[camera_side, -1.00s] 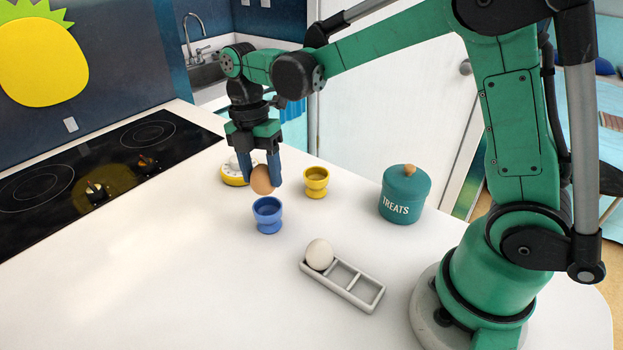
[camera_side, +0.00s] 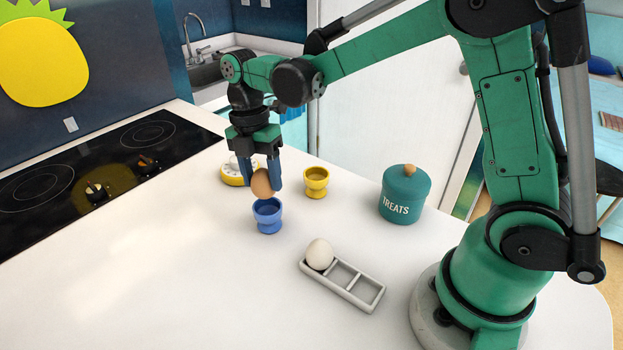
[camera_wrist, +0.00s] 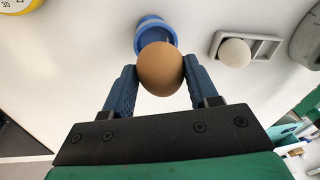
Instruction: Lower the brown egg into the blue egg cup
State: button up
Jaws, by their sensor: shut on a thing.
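The brown egg (camera_side: 262,183) is held between the two blue fingers of my gripper (camera_side: 263,186), which is shut on it. The blue egg cup (camera_side: 267,215) stands upright on the white counter. In the side view the egg appears at the cup's far rim; whether it touches the cup I cannot tell. In the wrist view the egg (camera_wrist: 160,70) sits between the fingertips (camera_wrist: 160,82) and hides part of the blue cup (camera_wrist: 150,24). The cup's rim shows beyond the egg.
A yellow egg cup (camera_side: 316,184) stands to the right, with a yellow timer (camera_side: 232,180) behind my gripper. A white egg (camera_side: 319,254) sits in the end compartment of a tray (camera_side: 366,303). A teal treats jar (camera_side: 405,196) stands further right. The front counter is clear.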

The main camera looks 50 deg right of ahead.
aim_at(263, 190)
jog(key=shift+f, duration=1.65)
dwell(0.5)
jog(key=o, duration=1.3)
jog(key=shift+o, duration=0.2)
jog(key=shift+r, duration=0.1)
